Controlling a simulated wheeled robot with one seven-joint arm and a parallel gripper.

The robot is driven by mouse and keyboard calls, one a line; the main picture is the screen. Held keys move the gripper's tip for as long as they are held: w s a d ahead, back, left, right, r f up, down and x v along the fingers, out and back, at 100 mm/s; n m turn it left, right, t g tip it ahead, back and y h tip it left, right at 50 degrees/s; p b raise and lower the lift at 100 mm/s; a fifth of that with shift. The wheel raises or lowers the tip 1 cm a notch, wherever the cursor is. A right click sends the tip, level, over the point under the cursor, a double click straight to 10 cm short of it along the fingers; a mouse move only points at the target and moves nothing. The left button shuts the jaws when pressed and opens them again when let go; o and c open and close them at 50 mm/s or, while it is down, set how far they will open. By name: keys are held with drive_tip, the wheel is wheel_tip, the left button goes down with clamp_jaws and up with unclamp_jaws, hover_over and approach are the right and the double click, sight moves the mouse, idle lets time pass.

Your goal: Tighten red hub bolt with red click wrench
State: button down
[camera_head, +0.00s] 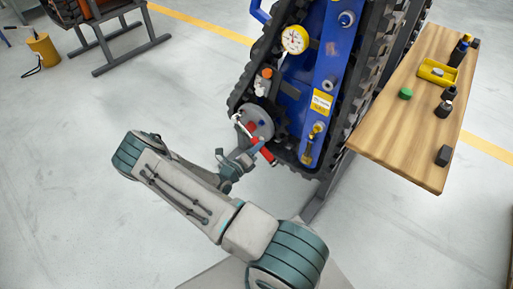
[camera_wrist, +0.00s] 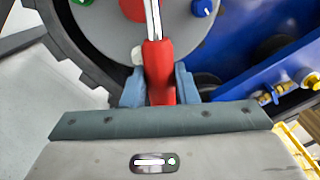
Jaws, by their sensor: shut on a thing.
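My gripper (camera_head: 257,152) is shut on the red handle of the click wrench (camera_head: 267,156). In the wrist view the handle (camera_wrist: 158,62) stands between my two blue-grey fingers (camera_wrist: 159,88), with its metal shaft running up out of the picture. The round grey hub (camera_head: 263,118) is at the lower left end of the tracked carrier; its face (camera_wrist: 105,32) fills the top of the wrist view. A red bolt (camera_wrist: 133,8) shows beside the shaft, with a green one (camera_wrist: 82,2) to the left and a blue one (camera_wrist: 202,7) to the right. I cannot tell whether the wrench head sits on the red bolt.
The carrier's black track (camera_head: 240,85) and blue frame (camera_head: 325,60) rise behind the hub. A dial gauge (camera_head: 294,39) sits above. A wooden table (camera_head: 405,135) at right holds a yellow tray (camera_head: 437,72) and small parts. Open floor lies to the left.

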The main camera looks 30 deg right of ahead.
drive_tip(key=shift+w, duration=0.1)
drive_tip(key=shift+w+a+f+m+b, duration=0.15)
drive_tip(key=shift+w+f+m+b, duration=0.15)
drive_tip(key=shift+f+m+b, duration=0.25)
drive_tip(key=shift+r, duration=0.1)
idle(0.3)
drive_tip(key=shift+r+p, duration=0.1)
drive_tip(key=shift+p, duration=0.25)
drive_tip(key=shift+s+a, duration=0.1)
drive_tip(key=shift+a, duration=0.05)
drive_tip(key=shift+v, duration=1.6)
drive_tip(key=shift+a, duration=0.1)
